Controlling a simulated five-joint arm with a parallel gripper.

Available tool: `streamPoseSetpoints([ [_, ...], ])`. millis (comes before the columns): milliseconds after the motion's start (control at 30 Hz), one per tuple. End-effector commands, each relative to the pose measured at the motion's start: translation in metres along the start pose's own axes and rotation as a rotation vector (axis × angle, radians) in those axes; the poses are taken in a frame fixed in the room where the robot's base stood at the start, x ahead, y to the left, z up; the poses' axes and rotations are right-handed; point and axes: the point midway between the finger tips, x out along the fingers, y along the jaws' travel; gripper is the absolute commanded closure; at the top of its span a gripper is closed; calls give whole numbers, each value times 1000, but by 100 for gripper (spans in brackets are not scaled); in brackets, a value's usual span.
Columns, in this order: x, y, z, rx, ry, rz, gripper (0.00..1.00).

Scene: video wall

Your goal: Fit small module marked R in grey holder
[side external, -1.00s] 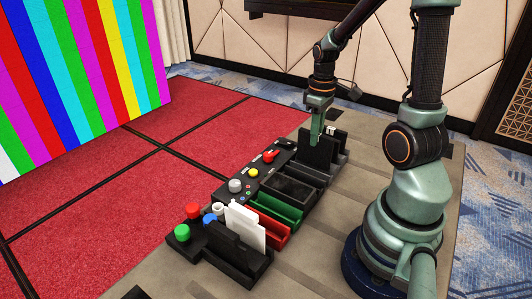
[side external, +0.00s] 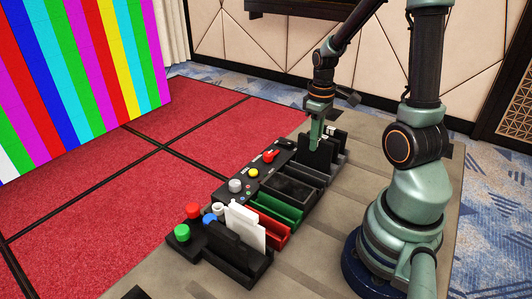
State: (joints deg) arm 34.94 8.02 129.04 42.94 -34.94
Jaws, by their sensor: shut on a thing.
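My gripper (side external: 315,143) points down at the far end of the row of holders. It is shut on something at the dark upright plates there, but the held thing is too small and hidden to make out. A dark grey holder (side external: 341,158) with upright plates stands right at and beside the fingertips. No R mark can be read from here. I cannot tell whether the held thing touches the holder.
Nearer along the row are a black tray (side external: 291,190), a green holder (side external: 274,207), a red holder (side external: 279,236) and a black holder with white cards (side external: 246,228). A control panel with a red lever (side external: 270,155) and knobs lies to the left. Red and green buttons (side external: 182,233) stand at the near end.

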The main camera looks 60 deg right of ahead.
Motion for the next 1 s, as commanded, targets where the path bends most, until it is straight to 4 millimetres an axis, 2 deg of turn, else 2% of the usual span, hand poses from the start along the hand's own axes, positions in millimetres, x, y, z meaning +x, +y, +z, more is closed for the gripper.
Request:
streamPoseSetpoints([
  [1000, 13, 0, 0, 0, 0, 0, 100],
])
